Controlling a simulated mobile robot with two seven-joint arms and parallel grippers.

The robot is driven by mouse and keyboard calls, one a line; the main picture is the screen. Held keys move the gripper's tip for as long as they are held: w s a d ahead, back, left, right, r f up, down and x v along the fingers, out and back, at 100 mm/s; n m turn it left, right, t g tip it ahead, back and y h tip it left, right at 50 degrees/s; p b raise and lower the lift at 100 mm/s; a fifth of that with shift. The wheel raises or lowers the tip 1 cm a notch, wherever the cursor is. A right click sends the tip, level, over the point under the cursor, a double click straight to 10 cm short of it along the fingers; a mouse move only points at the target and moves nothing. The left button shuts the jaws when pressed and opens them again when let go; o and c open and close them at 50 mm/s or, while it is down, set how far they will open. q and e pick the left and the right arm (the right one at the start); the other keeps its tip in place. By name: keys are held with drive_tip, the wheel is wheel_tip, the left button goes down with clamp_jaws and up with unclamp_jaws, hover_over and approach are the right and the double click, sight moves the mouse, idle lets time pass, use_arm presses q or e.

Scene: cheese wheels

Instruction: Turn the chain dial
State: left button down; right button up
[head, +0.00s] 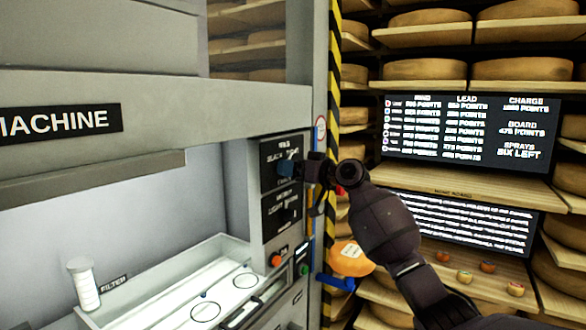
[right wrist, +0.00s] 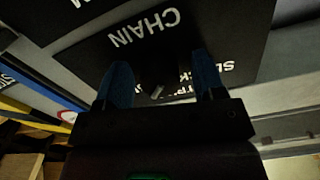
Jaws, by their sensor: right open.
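The chain dial is on the upper black panel (head: 270,152) of the machine's control column. In the right wrist view a small knob (right wrist: 157,92) shows near the upside-down word CHAIN (right wrist: 143,27). My right gripper (head: 287,168) is at this panel, its blue fingers toward it and covering the dial in the head view. In the right wrist view the gripper (right wrist: 162,85) is open, with one finger on each side of the knob and gaps between. Whether the fingertips touch the panel cannot be told. My left gripper is not in view.
A second black dial panel (head: 282,212) sits just below. Under it are an orange button (head: 276,260) and a green one (head: 304,269). A white filter cylinder (head: 83,284) stands on the lit tray at left. Cheese shelves and two screens (head: 466,130) fill the right side.

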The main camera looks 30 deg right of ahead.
drive_tip(key=shift+c, duration=1.1)
drive_tip(key=c, duration=0.7)
drive_tip(key=shift+f+n+b, duration=0.15)
drive_tip(key=shift+n+b, duration=0.25)
drive_tip(key=shift+b, duration=0.3)
drive_tip(key=n+b, duration=0.3)
drive_tip(key=b, duration=0.1)
drive_tip(key=n+b, duration=0.2)
drive_tip(key=b, duration=0.1)
drive_tip(key=shift+w+f+n, duration=0.15)
drive_tip(key=shift+f+n, duration=0.1)
drive_tip(key=shift+n, duration=0.05)
drive_tip(key=shift+r+n+b, duration=0.1)
drive_tip(key=shift+n+b, duration=0.2)
drive_tip(key=shift+n, duration=0.1)
drive_tip(key=shift+n+b, duration=0.35)
drive_tip(key=shift+n, duration=0.15)
drive_tip(key=shift+r+n, duration=0.2)
drive_tip(key=shift+n, duration=0.2)
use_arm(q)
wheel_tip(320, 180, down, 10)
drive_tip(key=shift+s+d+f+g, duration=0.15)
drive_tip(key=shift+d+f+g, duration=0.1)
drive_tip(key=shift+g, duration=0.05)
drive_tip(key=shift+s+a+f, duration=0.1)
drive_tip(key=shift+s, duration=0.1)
use_arm(e)
drive_tip(key=shift+r, duration=0.1)
